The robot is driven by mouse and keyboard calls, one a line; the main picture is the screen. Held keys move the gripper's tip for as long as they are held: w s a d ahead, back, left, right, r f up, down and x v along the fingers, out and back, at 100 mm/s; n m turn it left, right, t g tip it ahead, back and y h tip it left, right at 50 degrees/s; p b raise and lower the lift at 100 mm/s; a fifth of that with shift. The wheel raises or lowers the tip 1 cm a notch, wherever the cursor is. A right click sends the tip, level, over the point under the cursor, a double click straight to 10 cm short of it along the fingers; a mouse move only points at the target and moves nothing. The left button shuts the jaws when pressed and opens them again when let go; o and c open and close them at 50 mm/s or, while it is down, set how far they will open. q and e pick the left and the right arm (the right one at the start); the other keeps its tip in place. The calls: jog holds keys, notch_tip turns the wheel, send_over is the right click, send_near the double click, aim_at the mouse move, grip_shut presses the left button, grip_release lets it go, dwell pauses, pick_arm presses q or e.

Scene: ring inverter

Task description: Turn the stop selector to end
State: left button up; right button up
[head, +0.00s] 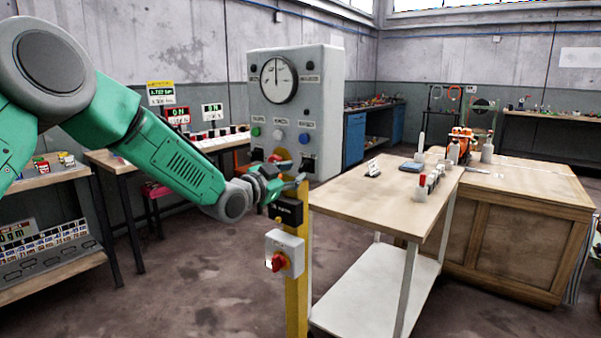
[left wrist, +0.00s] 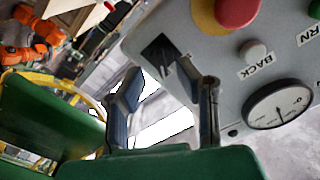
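The grey control box (head: 296,115) stands on a yellow post, with a round dial and several buttons on its front. A black selector plate (head: 307,162) sits low on its right side; I take this as the stop selector. In the left wrist view the black plate (left wrist: 158,55) shows beyond the fingertips, with a grey piece (left wrist: 186,78) beside it that may be its handle. My left gripper (head: 290,182) is just below and in front of the plate. In the wrist view its two fingers (left wrist: 166,85) stand apart. I cannot tell whether they touch the selector. My right gripper is out of view.
A red mushroom button (left wrist: 238,10) is near the fingers. A black box (head: 288,211) and a grey box with a red rotary switch (head: 284,253) are lower on the post. A wooden-topped table (head: 355,195) stands close on the right.

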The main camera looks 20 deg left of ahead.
aim_at(301, 169)
pick_arm(q)
jog(key=shift+x, duration=1.05)
jog(key=shift+w+d, duration=0.1)
jog(key=shift+w, duration=0.4)
grip_shut()
